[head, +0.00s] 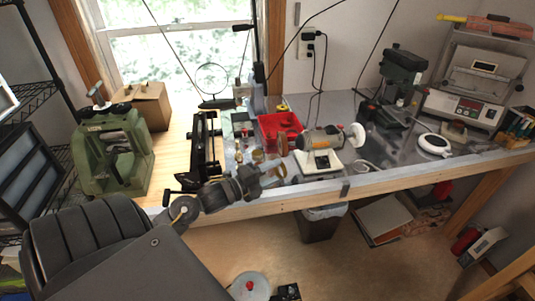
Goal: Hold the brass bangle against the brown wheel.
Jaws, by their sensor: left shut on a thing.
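The brown wheel (283,145) is on the left end of a bench polishing machine (322,139). My left gripper (276,174) reaches over the front of the bench, just below and in front of the brown wheel. It is shut on the brass bangle (268,166), which shows small and partly hidden by the gripper. The bangle looks close to the wheel's lower left side. I cannot tell at this size whether they touch. My right gripper is not in view.
A red tray (279,127) stands behind the brown wheel. A white wheel (357,136) is on the machine's right end. A black frame-like tool (207,150) and small brass items stand left of my gripper. A drill press (403,80) stands farther right.

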